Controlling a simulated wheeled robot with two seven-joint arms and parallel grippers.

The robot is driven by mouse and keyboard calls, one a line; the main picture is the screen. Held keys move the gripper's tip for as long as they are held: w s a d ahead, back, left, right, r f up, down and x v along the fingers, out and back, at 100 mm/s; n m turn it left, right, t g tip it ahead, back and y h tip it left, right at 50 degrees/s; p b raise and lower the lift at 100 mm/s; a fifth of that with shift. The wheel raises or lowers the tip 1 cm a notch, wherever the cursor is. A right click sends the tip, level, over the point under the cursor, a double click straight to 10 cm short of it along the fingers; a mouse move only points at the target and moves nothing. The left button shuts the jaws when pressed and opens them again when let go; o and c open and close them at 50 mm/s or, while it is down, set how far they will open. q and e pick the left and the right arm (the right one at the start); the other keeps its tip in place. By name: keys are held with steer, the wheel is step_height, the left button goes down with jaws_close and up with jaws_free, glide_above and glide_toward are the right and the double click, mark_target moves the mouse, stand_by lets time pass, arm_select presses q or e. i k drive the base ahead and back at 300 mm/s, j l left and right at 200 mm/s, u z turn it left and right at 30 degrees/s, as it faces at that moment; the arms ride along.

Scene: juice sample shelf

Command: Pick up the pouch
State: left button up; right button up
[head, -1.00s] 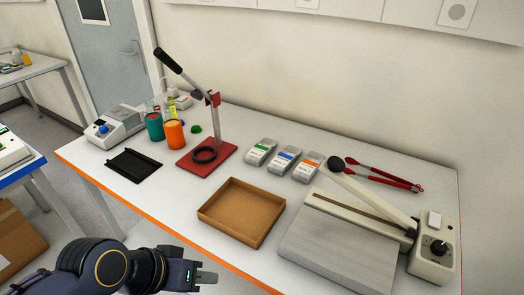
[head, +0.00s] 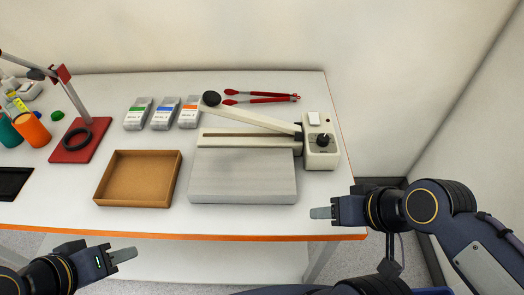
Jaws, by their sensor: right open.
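Three grey-white pouches lie in a row at the back of the table: one with a green label (head: 138,114), one with a blue label (head: 164,113) and one with an orange label (head: 189,112). My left gripper (head: 124,255) is at the lower left, in front of the table's front edge and well apart from the pouches. I see it side-on and cannot tell its opening. My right gripper (head: 321,213) is open and empty near the table's front right corner, also far from the pouches.
A brown tray (head: 110,178) and a sealer with a grey plate (head: 243,178) stand between the front edge and the pouches. Red tongs (head: 262,98) lie behind the sealer. A red-based press (head: 78,143) and an orange cup (head: 34,130) are at left.

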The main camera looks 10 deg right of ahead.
mark_target(135, 119)
steer(key=i+j+u, duration=0.2)
steer(key=j, duration=0.2)
steer(key=j+u, duration=0.15)
steer(key=j, duration=0.25)
steer(key=i+j+u, duration=0.2)
steer(key=j, duration=0.15)
steer(key=i+j+u, duration=0.15)
steer(key=j, duration=0.2)
steer(key=i+j+u, duration=0.2)
steer(key=j, duration=0.15)
